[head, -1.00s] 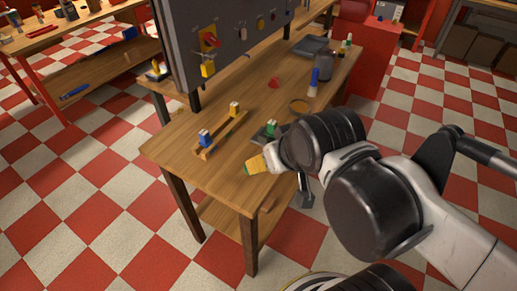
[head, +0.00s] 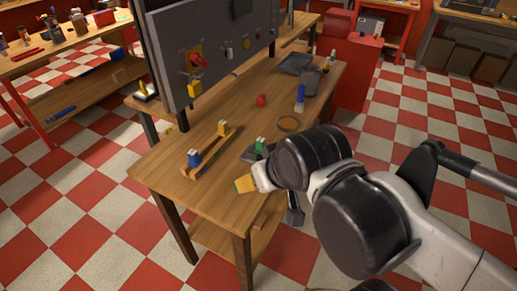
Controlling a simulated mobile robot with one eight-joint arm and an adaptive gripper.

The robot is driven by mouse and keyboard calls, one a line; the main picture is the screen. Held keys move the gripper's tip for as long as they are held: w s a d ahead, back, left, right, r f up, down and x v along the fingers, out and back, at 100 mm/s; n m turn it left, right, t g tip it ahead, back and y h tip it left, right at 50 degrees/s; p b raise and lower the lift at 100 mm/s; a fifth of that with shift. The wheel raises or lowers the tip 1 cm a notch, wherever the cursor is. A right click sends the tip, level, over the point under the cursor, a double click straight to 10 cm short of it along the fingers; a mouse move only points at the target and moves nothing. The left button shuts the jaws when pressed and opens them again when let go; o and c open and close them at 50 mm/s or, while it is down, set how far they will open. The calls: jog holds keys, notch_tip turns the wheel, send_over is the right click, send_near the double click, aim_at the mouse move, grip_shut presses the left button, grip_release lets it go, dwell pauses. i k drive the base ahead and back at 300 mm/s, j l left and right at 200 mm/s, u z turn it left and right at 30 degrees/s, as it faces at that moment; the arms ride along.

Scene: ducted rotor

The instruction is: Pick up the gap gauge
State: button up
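I cannot tell for certain which object is the gap gauge. A small yellow-orange piece with a green edge (head: 244,184) shows at the table's near right part, just left of my arm's dark joint. A pale part beside it meets the joint in the picture, and I cannot tell whether it belongs to the piece or to my arm. My arm covers the area to the right. My gripper's fingers cannot be made out, nor whether they hold anything.
The wooden table (head: 165,172) carries a wooden bar with blue and yellow clamps (head: 204,158), a green-topped dark piece (head: 257,150), a shallow round dish (head: 288,124), a blue-and-white bottle (head: 299,98) and a red piece (head: 261,100). A grey upright panel (head: 215,52) stands behind.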

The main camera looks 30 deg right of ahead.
aim_at(260, 142)
jog(key=i+l+u, duration=0.15)
jog(key=l+u, duration=0.15)
jog(key=l, duration=0.4)
jog(key=l+u, duration=0.3)
jog(key=l, duration=0.4)
jog(key=i, duration=0.05)
